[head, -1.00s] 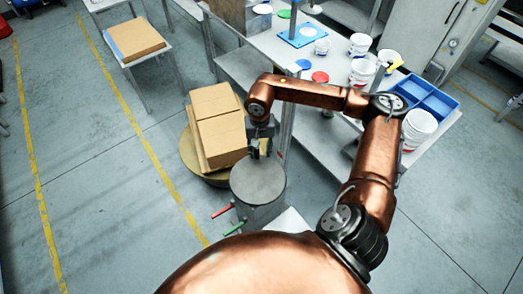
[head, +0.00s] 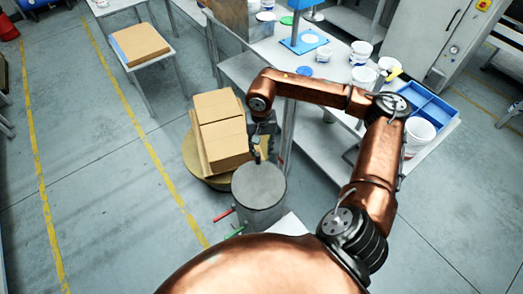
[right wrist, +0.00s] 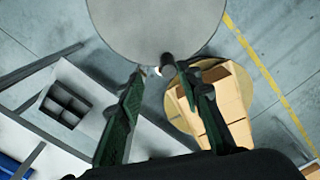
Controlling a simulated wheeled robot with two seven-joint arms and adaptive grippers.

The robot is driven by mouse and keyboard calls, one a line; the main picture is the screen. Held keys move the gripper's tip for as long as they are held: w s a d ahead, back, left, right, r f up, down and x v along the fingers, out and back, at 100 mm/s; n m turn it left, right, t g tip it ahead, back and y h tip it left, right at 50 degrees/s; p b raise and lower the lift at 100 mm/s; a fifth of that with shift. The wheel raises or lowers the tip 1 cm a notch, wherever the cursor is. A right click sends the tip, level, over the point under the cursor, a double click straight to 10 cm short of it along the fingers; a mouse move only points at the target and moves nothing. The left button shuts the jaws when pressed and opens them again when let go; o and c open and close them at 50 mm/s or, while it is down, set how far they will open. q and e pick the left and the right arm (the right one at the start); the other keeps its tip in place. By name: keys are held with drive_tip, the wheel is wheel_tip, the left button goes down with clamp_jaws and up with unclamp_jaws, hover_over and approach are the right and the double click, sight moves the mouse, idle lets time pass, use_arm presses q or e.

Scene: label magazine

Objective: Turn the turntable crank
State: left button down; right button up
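The turntable (head: 190,153) is a round yellowish disc low on the floor, left of centre, with cardboard boxes (head: 226,141) on it. It also shows in the right wrist view (right wrist: 178,112). A grey drum with a round flat top (head: 259,184) stands just in front of it. A dark upright knob (right wrist: 168,66), which looks like the crank handle, shows beside the grey disc edge in the right wrist view. My right gripper (right wrist: 158,70) is open, with its fingertips on either side of the knob and a gap on the left. Contact cannot be told. My left gripper is not in view.
A red handle (head: 223,216) and a green handle (head: 235,231) stick out left of the drum. A workbench (head: 262,60) with white tubs and a blue divided tray (head: 428,103) stands behind my right arm. A small table (head: 150,59) is at upper left. Floor at left is clear.

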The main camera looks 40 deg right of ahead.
wheel_tip(320, 180, up, 4)
drive_tip(key=shift+f+p, duration=0.25)
drive_tip(key=shift+p, duration=0.5)
